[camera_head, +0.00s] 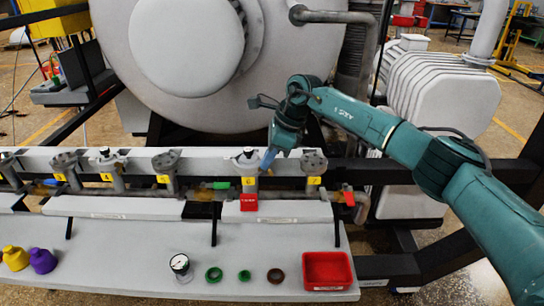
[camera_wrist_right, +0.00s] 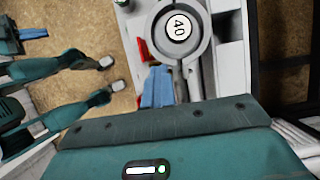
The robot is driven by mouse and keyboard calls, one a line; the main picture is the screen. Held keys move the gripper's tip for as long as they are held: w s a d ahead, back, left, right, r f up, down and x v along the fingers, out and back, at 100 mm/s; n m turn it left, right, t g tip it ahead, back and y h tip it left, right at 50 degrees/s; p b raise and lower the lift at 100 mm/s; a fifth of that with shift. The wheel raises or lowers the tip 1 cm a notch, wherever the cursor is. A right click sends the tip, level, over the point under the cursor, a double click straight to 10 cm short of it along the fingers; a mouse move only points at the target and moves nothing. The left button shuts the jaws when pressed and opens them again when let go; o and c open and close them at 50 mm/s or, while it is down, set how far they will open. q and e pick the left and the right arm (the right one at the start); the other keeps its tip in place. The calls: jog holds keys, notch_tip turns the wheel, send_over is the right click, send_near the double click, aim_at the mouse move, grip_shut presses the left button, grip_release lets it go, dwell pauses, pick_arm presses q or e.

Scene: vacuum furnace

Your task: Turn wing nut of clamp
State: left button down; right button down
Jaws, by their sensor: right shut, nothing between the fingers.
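My right gripper (camera_head: 268,160) comes down from above at the port marked 6, its blue fingertips just right of the port's top fitting (camera_head: 248,158). In the right wrist view the fingers (camera_wrist_right: 158,88) are shut and empty, beside a round grey clamp (camera_wrist_right: 207,45) around a fitting with a white cap reading 40 (camera_wrist_right: 180,25). A wing nut cannot be made out; the fingers may hide it. Whether they touch the clamp is unclear. My left arm is outside the head view. A teal part with a blue tip at the wrist view's left edge may be my left gripper.
A red tray (camera_head: 328,271), a gauge (camera_head: 180,264), green rings (camera_head: 214,274) and a brown ring (camera_head: 275,275) rest on the grey bench (camera_head: 120,270). Yellow (camera_head: 15,259) and purple (camera_head: 42,261) pieces lie at left. Other ports line the rail. The furnace vessel (camera_head: 190,50) stands behind.

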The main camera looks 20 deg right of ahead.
jog(key=shift+a+f+g+h, duration=0.25)
jog(key=shift+f+g+h, duration=0.05)
jog(key=shift+h, duration=0.7)
jog(key=shift+s+f, duration=0.1)
jog(key=shift+a+f, duration=0.15)
pick_arm(q)
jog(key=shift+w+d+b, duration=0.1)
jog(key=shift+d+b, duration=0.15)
jog(key=shift+b, duration=0.2)
pick_arm(e)
jog(key=shift+a, duration=0.3)
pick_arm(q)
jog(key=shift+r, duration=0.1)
pick_arm(e)
jog(key=shift+r, duration=0.25)
